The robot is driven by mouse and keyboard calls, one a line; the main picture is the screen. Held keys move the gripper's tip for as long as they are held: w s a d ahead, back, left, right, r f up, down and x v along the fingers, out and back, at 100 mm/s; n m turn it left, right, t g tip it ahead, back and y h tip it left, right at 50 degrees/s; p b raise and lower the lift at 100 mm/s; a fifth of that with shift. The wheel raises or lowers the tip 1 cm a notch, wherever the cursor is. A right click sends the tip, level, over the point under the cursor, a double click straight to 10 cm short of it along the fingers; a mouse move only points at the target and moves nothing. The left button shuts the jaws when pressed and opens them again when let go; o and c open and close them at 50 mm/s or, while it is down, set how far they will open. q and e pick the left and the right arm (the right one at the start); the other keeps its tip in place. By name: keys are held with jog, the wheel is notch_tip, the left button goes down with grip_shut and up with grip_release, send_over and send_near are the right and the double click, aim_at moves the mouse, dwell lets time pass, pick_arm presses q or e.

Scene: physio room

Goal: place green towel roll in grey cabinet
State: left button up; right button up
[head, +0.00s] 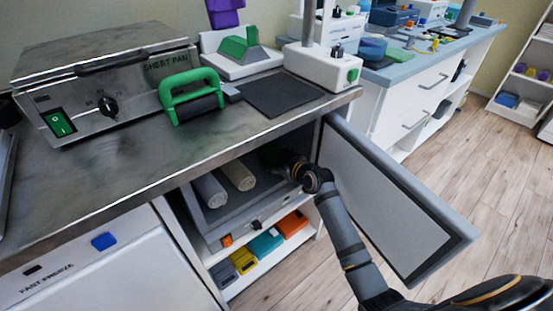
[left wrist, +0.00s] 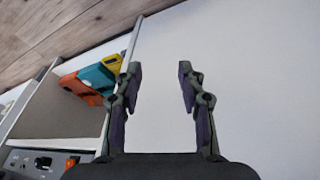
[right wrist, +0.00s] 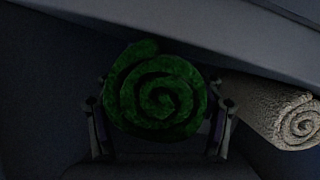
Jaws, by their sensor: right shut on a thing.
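The grey cabinet (head: 226,217) stands under the steel counter with its door (head: 385,190) swung open to the right. My right gripper (right wrist: 158,110) is inside the cabinet, shut on the green towel roll (right wrist: 155,92), whose spiral end faces the right wrist camera. In the head view my right arm reaches in past the door, and the roll is hardly visible in the dark interior. A beige towel roll (head: 238,175) and a grey towel roll (head: 209,190) lie inside to the left. My left gripper (left wrist: 158,75) is open and empty in front of a white panel.
The open door is close to the right side of my right arm. A shelf below holds orange (head: 292,224), teal (head: 265,243) and yellow (head: 243,260) items. On the counter are a steel sheet pan machine (head: 105,85) and a green-handled device (head: 190,92).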

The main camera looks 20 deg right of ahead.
jog(key=o, duration=1.3)
jog(key=shift+s+r, duration=0.15)
jog(key=shift+r, duration=0.05)
jog(key=p+v, duration=0.4)
jog(key=v, duration=0.7)
pick_arm(q)
jog(key=r, duration=0.1)
jog(key=a+r+g, duration=0.1)
jog(key=s+r+g, duration=0.1)
jog(key=shift+a+r+y, duration=0.25)
jog(key=shift+a+y, duration=0.15)
pick_arm(e)
jog(key=s+f+m+g+h, duration=0.1)
jog(key=s+f+g, duration=0.3)
jog(key=s, duration=0.5)
jog(key=s+f+m+g+h, duration=0.1)
jog(key=s+f+g, duration=0.3)
jog(key=s+f, duration=0.4)
jog(key=s+f+m+g+h, duration=0.1)
jog(key=s+f+m+g, duration=0.2)
jog(key=s+f, duration=0.4)
jog(key=s+g, duration=0.1)
jog(key=s, duration=0.2)
jog(key=shift+s+a, duration=0.15)
jog(key=shift+s, duration=0.2)
pick_arm(q)
jog(key=shift+a+p, duration=0.15)
jog(key=shift+p, duration=0.7)
